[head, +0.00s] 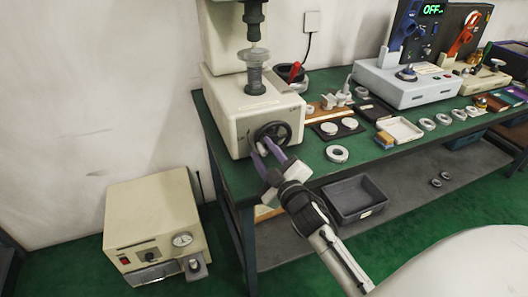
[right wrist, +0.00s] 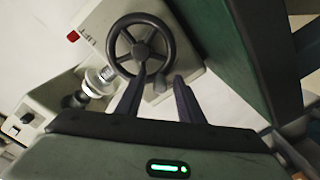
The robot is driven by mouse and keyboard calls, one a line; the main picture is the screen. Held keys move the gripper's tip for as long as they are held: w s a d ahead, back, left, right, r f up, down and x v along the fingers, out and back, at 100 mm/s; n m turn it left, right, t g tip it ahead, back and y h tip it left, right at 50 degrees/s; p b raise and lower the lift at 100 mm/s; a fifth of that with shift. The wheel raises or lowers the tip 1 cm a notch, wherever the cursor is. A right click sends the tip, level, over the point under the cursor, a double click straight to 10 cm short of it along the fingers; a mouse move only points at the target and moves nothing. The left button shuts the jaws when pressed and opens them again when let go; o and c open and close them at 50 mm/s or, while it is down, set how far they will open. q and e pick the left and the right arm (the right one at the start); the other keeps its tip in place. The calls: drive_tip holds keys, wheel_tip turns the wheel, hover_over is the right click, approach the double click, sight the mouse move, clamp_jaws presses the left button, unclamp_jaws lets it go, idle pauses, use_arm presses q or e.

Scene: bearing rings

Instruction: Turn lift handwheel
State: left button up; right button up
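The lift handwheel (head: 272,134) is a dark spoked wheel on the front of the cream machine (head: 238,110) at the left end of the bench. It also shows in the right wrist view (right wrist: 141,45), with a "LIFT" label beside it. A small grey handle (right wrist: 160,83) sits at the wheel's lower rim. My right gripper (head: 266,149) is at the wheel's lower side, its purple fingers pointing at it. In the right wrist view the fingers (right wrist: 160,86) are apart, with the handle between their tips and gaps visible. My left gripper is not in view.
On the green bench, a metal ring (head: 337,154) and a dark tray with white discs (head: 335,128) lie right of the machine. A grey-white console (head: 408,82) stands further right. A grey bin (head: 354,198) is on the lower shelf. A beige box (head: 155,222) stands on the floor at left.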

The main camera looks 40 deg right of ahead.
drive_tip(key=v, duration=1)
drive_tip(key=shift+b, duration=0.35)
drive_tip(key=shift+f, duration=0.15)
drive_tip(key=s+a+f+m+g+y, duration=0.1)
drive_tip(key=s+a+f+g+y, duration=0.1)
drive_tip(key=s+a+f, duration=0.3)
drive_tip(key=s+a+f+m+g+y, duration=0.2)
drive_tip(key=s+a+f+g, duration=0.2)
drive_tip(key=f, duration=0.7)
drive_tip(key=s+a+f+m+g+y, duration=0.1)
drive_tip(key=s+a+f+g+y, duration=0.1)
drive_tip(key=s+a+f, duration=0.5)
wheel_tip(320, 180, down, 2)
drive_tip(key=shift+s+a+f+g, duration=0.15)
drive_tip(key=shift+s+a+g, duration=0.25)
drive_tip(key=shift+s, duration=0.55)
drive_tip(key=shift+w+d, duration=0.1)
drive_tip(key=shift+d, duration=0.05)
